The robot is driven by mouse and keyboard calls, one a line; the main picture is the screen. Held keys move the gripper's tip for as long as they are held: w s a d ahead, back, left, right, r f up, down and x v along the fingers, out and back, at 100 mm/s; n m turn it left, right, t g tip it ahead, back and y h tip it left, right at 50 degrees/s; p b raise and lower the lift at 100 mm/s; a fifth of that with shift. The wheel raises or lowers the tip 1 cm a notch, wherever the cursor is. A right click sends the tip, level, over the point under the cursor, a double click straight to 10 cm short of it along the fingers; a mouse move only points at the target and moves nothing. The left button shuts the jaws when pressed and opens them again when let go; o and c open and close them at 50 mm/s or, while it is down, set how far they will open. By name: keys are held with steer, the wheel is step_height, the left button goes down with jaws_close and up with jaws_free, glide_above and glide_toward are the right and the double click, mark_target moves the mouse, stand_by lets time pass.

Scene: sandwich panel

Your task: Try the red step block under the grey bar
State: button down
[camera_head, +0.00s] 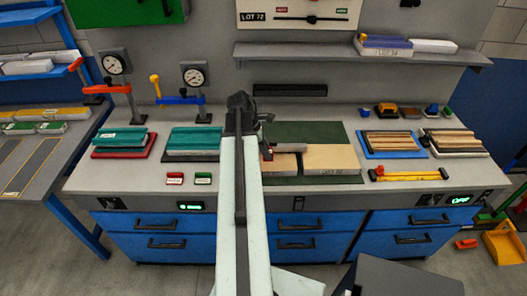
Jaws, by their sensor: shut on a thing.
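My arm reaches forward over the bench from the bottom middle. My gripper (266,149) is at the left end of the panel setup, over the pale wooden pieces, and is mostly hidden by my arm. A small reddish patch at its tip looks like the red step block (268,153), held in the shut jaws; its steps are too small to see. Tan boards (330,158) lie on a dark green mat (345,180), with a gap between them.
A dark bar (290,90) is on the back wall. Clamp stands (119,90) with dials and teal-topped stacks (193,141) are left. Wood-strip stacks (391,141) and a yellow tool (408,174) are right. Red (175,179) and green (203,179) tags lie in front.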

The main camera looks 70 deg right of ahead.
steer(key=shift+f+b, duration=2.1)
steer(key=shift+f, duration=0.25)
steer(key=shift+s+f+b, duration=0.1)
steer(key=shift+f+b, duration=0.45)
steer(key=shift+w+d, duration=0.25)
steer(key=shift+d, duration=0.4)
steer(key=shift+w+d, duration=0.25)
steer(key=shift+d, duration=0.4)
stand_by(2.3)
steer(key=shift+a, duration=0.15)
stand_by(0.8)
steer(key=shift+s+a, duration=0.25)
steer(key=shift+a, duration=0.4)
steer(key=shift+s+a, duration=0.2)
steer(key=shift+a, duration=0.45)
